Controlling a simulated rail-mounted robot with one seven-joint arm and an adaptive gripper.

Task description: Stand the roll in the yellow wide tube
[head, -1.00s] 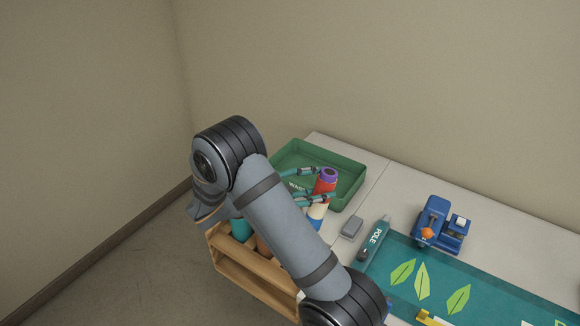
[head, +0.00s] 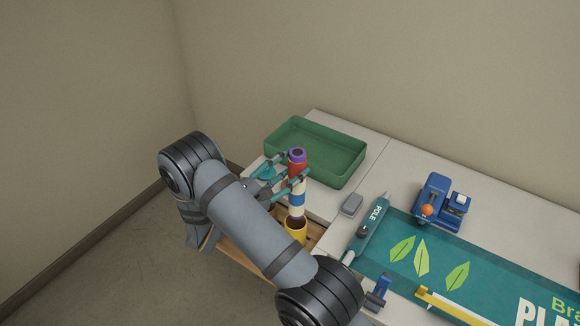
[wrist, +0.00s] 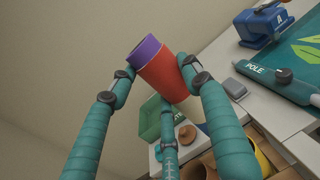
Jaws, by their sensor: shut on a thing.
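The roll (head: 297,198) is upright, with a purple end, a red upper part and cream and blue bands below. It also shows in the wrist view (wrist: 165,75), where its lower part is hidden. My gripper (head: 297,168) has its teal fingers shut around the red upper part. The yellow wide tube (head: 296,230) stands directly below the roll in the head view. The roll's lower end overlaps the tube's mouth there; I cannot tell whether it is inside or just above. A yellow rim shows at the bottom of the wrist view (wrist: 262,160).
A wooden rack (head: 247,262) holds the tube, partly hidden by my arm. An empty green tray (head: 345,160) stands behind. A grey block (head: 352,204), a teal pole case (head: 368,232), a blue device (head: 440,200) and a banner (head: 480,265) lie to the right.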

